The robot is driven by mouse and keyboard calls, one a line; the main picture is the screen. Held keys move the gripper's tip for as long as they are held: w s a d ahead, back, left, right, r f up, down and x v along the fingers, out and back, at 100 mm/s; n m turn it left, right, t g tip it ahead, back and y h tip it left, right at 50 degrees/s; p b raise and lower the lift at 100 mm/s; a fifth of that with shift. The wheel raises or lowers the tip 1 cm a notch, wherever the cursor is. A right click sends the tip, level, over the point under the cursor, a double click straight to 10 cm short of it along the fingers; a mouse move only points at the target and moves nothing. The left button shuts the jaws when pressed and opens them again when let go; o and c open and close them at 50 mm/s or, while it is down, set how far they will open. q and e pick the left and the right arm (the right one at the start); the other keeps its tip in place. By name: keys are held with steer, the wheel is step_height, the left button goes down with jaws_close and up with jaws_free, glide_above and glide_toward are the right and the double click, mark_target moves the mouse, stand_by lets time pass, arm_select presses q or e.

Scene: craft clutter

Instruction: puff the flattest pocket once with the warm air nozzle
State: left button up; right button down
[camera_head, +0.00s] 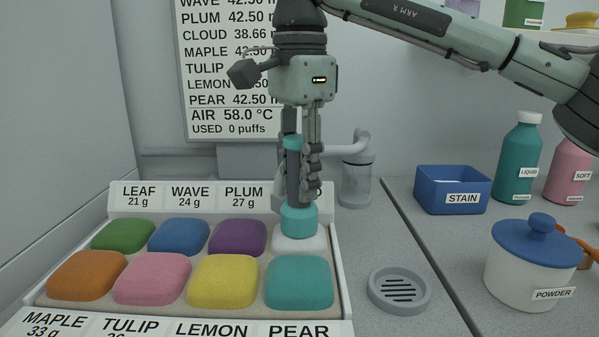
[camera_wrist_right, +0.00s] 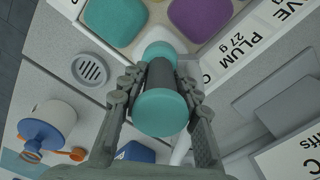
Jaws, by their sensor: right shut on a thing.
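My right gripper (camera_head: 305,178) is shut on the warm air nozzle, a dark grey cylinder with teal ends (camera_head: 299,220), held upright. Its wide teal lower end is directly over the white pocket (camera_head: 303,245) at the back right of the tray; I cannot tell if they touch. The nozzle's teal end (camera_wrist_right: 160,112) also shows between the fingers in the right wrist view. The board (camera_head: 230,70) reads CLOUD 38.66, PLUM, MAPLE and PEAR 42.50, AIR 58.0 °C and USED 0 puffs. My left gripper is out of view.
The tray (camera_head: 343,290) also holds green, blue, purple, orange, pink, yellow and teal (camera_head: 299,282) pockets. To the right are a round grey drain (camera_head: 398,290), a blue STAIN bin (camera_head: 430,200), a POWDER pot (camera_head: 520,275) and bottles (camera_head: 517,160). A pipe fitting (camera_head: 356,180) stands close behind.

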mark_target(299, 138)
step_height(299, 138, up, 4)
steer(key=p, duration=0.3)
steer(key=shift+f, duration=0.25)
